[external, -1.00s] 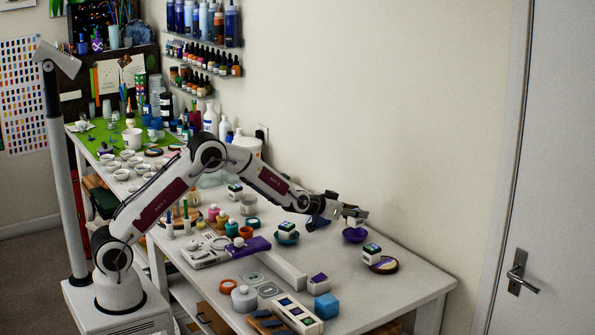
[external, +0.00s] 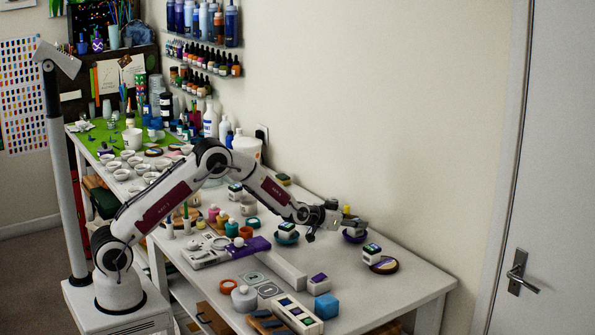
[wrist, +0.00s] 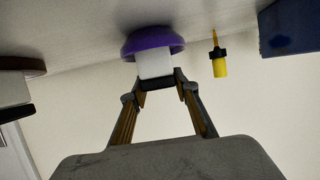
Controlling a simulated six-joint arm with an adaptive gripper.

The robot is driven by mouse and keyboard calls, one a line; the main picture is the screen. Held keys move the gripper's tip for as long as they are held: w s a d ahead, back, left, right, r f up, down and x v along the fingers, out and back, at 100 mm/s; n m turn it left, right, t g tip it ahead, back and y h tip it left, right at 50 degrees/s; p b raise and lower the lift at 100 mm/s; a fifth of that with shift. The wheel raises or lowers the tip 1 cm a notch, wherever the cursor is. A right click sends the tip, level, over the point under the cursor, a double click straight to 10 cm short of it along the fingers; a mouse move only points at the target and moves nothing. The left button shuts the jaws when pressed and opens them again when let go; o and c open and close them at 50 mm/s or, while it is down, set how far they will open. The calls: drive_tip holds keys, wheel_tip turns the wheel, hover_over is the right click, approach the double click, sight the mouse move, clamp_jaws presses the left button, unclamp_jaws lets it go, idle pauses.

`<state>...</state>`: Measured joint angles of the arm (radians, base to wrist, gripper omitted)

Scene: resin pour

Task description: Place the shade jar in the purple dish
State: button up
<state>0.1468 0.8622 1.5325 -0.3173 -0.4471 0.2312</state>
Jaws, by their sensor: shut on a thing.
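The shade jar (wrist: 155,65), a small white body, is between the fingertips of my gripper (wrist: 160,84) in the wrist view, which looks upside down. My gripper is shut on it. The purple dish (wrist: 152,39) is right at the jar's far end, and the jar's base overlaps its opening. I cannot tell whether the base touches the dish floor. In the external view my gripper (external: 357,228) is low over the purple dish (external: 354,238), hiding most of the jar and part of the dish.
Another jar (external: 286,229) sits in a teal dish (external: 286,239) to the left. A yellow bottle (wrist: 219,65) and a blue block (wrist: 290,27) show in the wrist view. The table's right end is clear.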

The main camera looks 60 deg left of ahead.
drive_tip(key=shift+f, duration=0.35)
drive_tip(key=o, duration=1.3)
drive_tip(key=shift+r, duration=0.1)
drive_tip(key=shift+r, duration=0.25)
drive_tip(key=shift+s, duration=0.1)
drive_tip(key=v, duration=1.1)
drive_tip(key=shift+s+r, duration=0.25)
drive_tip(key=shift+s, duration=0.1)
drive_tip(key=shift+r, duration=0.1)
